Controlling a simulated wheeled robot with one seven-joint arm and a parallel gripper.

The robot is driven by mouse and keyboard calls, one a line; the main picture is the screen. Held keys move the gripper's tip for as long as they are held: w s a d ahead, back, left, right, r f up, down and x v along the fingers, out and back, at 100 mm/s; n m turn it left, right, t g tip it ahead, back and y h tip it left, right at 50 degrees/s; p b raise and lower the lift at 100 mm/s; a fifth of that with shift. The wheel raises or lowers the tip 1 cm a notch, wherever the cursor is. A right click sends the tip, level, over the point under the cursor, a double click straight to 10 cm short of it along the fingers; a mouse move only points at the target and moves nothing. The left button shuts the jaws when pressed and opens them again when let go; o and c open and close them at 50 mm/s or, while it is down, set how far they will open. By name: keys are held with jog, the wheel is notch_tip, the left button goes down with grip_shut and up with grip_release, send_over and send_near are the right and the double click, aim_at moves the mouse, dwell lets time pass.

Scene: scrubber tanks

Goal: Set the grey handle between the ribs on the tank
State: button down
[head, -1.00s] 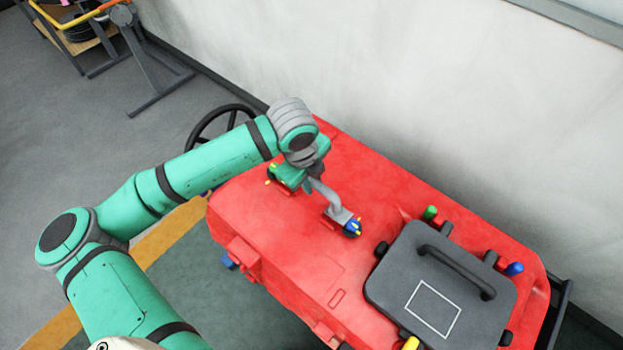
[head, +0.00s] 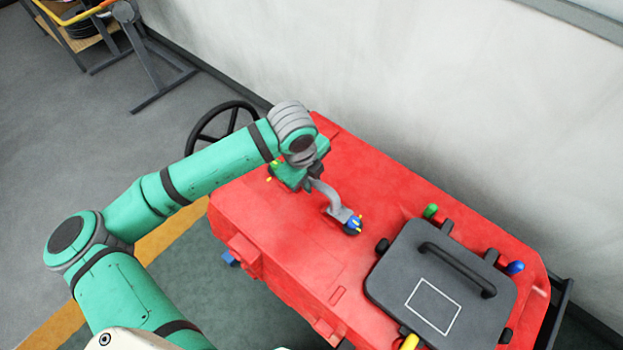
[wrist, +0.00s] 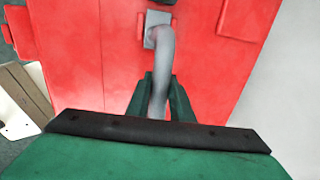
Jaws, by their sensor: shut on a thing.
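The grey handle (head: 325,190) is a bent bar with a square block at its far end. My gripper (head: 312,180) is shut on its near end, above the red tank (head: 280,240). In the wrist view the handle (wrist: 164,70) runs from between the dark green fingers (wrist: 160,98) to its grey block (wrist: 158,20) at the tank's red surface. The block is beside a blue-and-yellow part (head: 353,226). A small red raised edge (head: 326,216) shows beside the block; I cannot tell whether the block touches the ribs or is between them.
A dark grey lid (head: 395,270) with a black handle lies on the tank's right part, with coloured knobs around it. A black steering wheel (head: 198,132) stands behind the tank's left end. A pale wall (head: 430,90) runs behind. The tank's front left top is clear.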

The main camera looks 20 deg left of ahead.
jog(key=shift+a+f, duration=0.15)
jog(key=shift+f, duration=0.3)
jog(key=shift+a+f, duration=0.15)
jog(key=shift+f, duration=0.1)
jog(key=shift+w+a+f, duration=0.15)
jog(key=shift+a+f, duration=0.05)
jog(key=shift+f, duration=0.4)
jog(key=shift+r, duration=0.15)
dwell(0.8)
jog(key=c, duration=1)
grip_release()
jog(key=shift+r, duration=0.1)
jog(key=shift+v, duration=2.2)
